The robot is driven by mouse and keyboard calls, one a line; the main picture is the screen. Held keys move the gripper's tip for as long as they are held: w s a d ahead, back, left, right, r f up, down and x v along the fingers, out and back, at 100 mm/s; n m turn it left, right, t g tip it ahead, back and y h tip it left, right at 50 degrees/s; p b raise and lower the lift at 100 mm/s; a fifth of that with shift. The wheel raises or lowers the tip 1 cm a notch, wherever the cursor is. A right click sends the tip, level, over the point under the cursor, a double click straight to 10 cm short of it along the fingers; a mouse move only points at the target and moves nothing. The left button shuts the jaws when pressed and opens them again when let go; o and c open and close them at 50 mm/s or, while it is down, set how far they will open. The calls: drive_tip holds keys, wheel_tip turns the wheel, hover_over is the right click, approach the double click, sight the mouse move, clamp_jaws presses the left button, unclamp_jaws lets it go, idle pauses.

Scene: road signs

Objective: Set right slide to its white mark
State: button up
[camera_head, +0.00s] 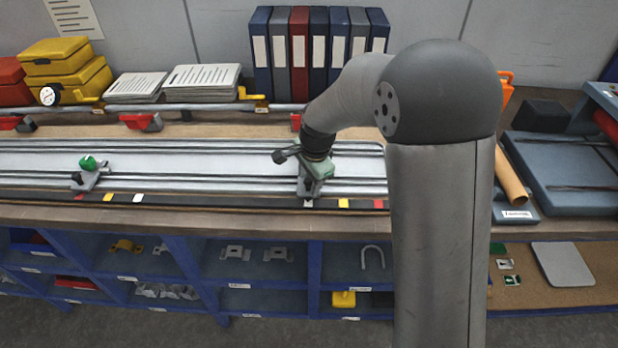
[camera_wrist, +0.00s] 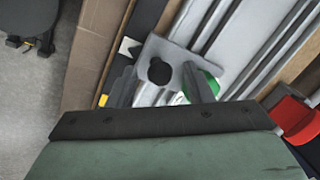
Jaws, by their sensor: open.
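The right slide (camera_head: 304,187) is a grey metal carriage on the long silver rail (camera_head: 220,160), partly hidden by my gripper. Exact alignment is unclear.
A yellow mark (camera_head: 343,203) and a red mark (camera_head: 378,204) lie right of the white one. The left slide (camera_head: 88,176) with a green knob stands farther left. Behind are red clamps (camera_head: 141,121) on a rear rail and upright binders (camera_head: 320,45). Rail between the slides is clear.

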drive_tip(key=shift+r, duration=0.1)
wheel_tip(320, 180, up, 17)
drive_tip(key=s+d+b, duration=0.1)
drive_tip(key=s, duration=0.2)
drive_tip(key=shift+d, duration=0.35)
drive_tip(key=s+d+f+n, duration=0.3)
drive_tip(key=s+d+n, duration=0.1)
drive_tip(key=s, duration=0.4)
drive_tip(key=s+d+f+n+g, duration=0.1)
drive_tip(key=s+d+f+n, duration=0.3)
drive_tip(key=s, duration=0.4)
drive_tip(key=s+d+f+n+h, duration=0.1)
drive_tip(key=s+d+f+n, duration=0.2)
drive_tip(key=s, duration=0.6)
drive_tip(key=shift+d+f+n, duration=0.4)
drive_tip(key=shift+d+f, duration=0.25)
